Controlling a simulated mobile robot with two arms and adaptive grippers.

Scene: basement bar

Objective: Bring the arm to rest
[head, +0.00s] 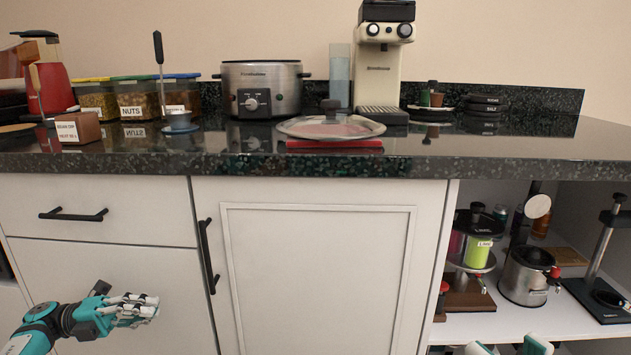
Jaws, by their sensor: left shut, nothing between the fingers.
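My left gripper (138,308) is at the lower left, in front of the white cabinet front and below the black drawer handle (73,214). Its fingers are shut with nothing between them. It is well below the countertop and left of the vertical door handle (208,256).
The dark speckled counter (520,148) holds a slow cooker (262,89), an espresso machine (383,60), a glass lid (331,126), labelled jars (136,99) and a red jug (48,88). The open shelf (480,326) at right holds a metal pot (526,275) and bar tools.

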